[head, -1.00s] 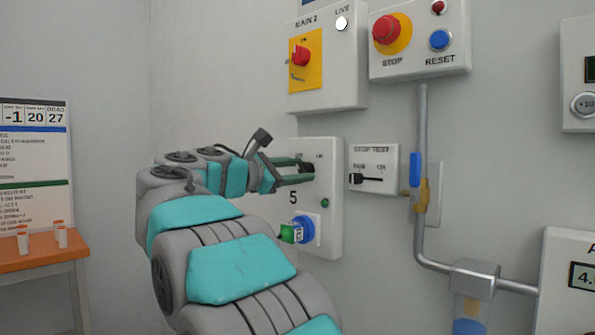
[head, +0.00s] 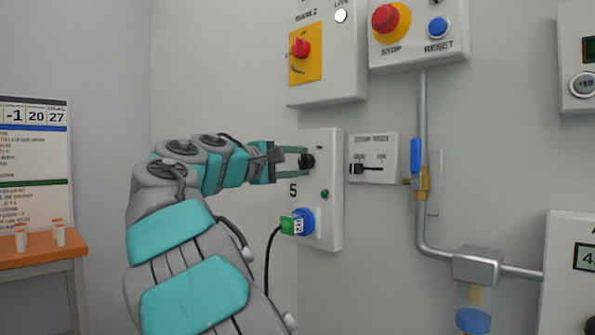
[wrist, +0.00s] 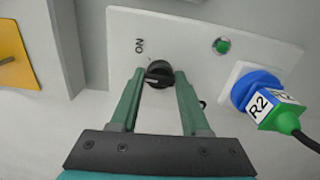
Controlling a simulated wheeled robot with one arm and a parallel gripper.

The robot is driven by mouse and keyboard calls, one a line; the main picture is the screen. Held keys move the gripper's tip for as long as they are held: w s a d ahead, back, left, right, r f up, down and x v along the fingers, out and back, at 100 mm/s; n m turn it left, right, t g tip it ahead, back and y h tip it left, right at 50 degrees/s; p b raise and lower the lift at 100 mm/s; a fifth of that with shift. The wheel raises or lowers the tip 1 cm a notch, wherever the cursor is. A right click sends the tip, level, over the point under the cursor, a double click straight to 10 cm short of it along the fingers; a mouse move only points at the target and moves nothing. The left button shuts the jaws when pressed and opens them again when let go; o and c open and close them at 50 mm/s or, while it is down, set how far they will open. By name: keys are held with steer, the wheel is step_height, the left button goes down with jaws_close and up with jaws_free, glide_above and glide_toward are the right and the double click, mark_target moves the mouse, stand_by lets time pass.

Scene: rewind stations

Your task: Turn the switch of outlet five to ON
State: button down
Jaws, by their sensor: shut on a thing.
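The outlet five panel (head: 333,225) is a white box on the wall marked 5. Its black rotary switch (head: 307,161) is near the top and shows in the wrist view (wrist: 158,73). My gripper (head: 303,162) is shut on this knob, with a green finger on each side. In the wrist view, the ON label (wrist: 139,46) is above and left of the knob. A pale mark on the knob points left; its exact setting is hard to tell. The OFF side is hidden by a finger. A green lamp (wrist: 221,46) sits on the panel; I cannot tell if it is lit.
A green plug marked R2 (wrist: 275,108) sits in the blue socket (head: 307,220), its cable hanging down. The drop test switch box (head: 374,172) is close on the right. The main 2 box (head: 345,75) is above. A pipe with a blue-handled valve (head: 416,156) stands further right.

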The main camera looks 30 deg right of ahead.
steer(key=m, duration=0.1)
steer(key=m+b, duration=0.1)
steer(key=m, duration=0.1)
steer(key=m+b, duration=0.1)
steer(key=shift+f+m, duration=0.3)
steer(key=m+b, duration=0.2)
steer(key=m, duration=0.1)
steer(key=shift+m, duration=0.3)
steer(key=shift+r+m, duration=0.15)
steer(key=shift+m, duration=0.15)
steer(key=shift+c, duration=2.1)
jaws_free()
steer(key=shift+a, duration=0.1)
